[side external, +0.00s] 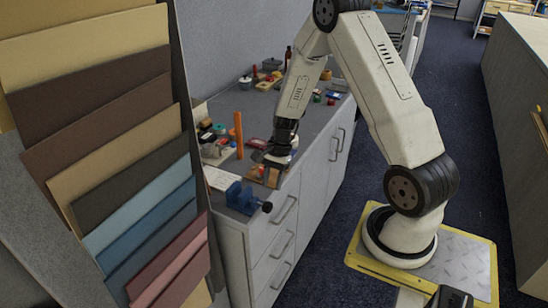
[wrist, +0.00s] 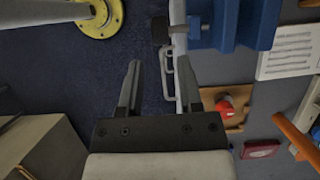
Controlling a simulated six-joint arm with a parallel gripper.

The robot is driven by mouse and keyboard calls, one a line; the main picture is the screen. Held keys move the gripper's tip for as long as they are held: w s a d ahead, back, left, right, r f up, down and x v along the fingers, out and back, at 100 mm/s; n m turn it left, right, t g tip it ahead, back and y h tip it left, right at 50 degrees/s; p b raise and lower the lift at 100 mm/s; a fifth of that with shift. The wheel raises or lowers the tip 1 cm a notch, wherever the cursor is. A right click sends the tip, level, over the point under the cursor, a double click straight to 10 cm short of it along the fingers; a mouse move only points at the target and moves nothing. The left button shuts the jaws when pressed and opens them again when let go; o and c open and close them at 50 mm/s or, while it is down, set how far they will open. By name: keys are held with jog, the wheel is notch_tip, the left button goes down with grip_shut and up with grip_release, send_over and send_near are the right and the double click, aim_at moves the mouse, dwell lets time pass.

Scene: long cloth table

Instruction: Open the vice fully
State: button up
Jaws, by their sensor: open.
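The blue vice (side external: 241,197) sits at the front corner of the grey cabinet top, with its dark screw handle (side external: 266,207) sticking out past the edge. In the wrist view the vice (wrist: 250,22) is at the top, partly cut off by the frame, with the dark handle (wrist: 162,30) on its left. How far its jaws are apart cannot be told. My gripper (side external: 273,160) is above the cabinet top, behind the vice in the side view.
A wooden block with a red part (wrist: 228,105) lies near my right finger. A white sheet (wrist: 290,50), an orange cylinder (side external: 239,135) and a red box (wrist: 260,149) are nearby. Drawer handles (side external: 284,210) project from the cabinet front. Colour boards (side external: 100,130) fill the side view's left.

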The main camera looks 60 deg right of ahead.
aim_at(267, 203)
jog(key=shift+a+f, duration=0.1)
jog(key=shift+f, duration=0.05)
jog(key=shift+x, duration=3.7)
jog(key=shift+f, duration=0.1)
grip_shut()
